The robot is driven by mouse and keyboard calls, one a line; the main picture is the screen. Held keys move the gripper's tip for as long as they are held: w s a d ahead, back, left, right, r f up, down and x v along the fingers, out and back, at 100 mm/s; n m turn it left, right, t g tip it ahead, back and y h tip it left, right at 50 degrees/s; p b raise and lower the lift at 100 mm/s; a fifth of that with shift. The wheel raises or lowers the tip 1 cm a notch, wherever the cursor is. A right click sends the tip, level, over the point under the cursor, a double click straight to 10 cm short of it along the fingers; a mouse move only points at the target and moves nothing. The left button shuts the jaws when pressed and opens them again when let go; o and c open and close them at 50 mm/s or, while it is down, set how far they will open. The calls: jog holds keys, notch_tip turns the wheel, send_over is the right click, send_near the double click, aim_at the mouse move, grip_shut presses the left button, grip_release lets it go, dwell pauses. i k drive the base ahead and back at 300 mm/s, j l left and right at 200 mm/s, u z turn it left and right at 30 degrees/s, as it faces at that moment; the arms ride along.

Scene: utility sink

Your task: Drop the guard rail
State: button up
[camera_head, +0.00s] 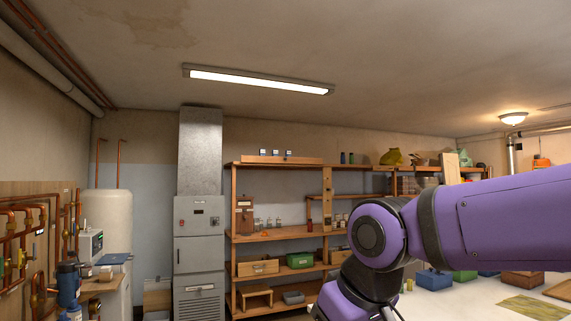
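I cannot make out a guard rail in the head camera view. My purple arm crosses the right side of the picture, with its elbow near the lower middle. The arm's lower link runs down to the bottom edge, and my gripper is out of the frame. I cannot see what, if anything, it holds.
Wooden shelves (270,238) with boxes stand at the back. Left of them are a grey cabinet (199,250) and a white tank (108,222). Copper pipes (30,240) line the left wall.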

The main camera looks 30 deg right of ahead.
aim_at(244, 159)
jog(key=i+j+z, duration=0.1)
jog(key=i+z, duration=0.3)
jog(key=i, duration=3.7)
jog(key=i+z, duration=0.2)
jog(key=i, duration=0.4)
jog(key=i+j+z, duration=0.2)
jog(key=i, duration=0.35)
jog(key=i+z, duration=0.15)
jog(key=i, duration=0.45)
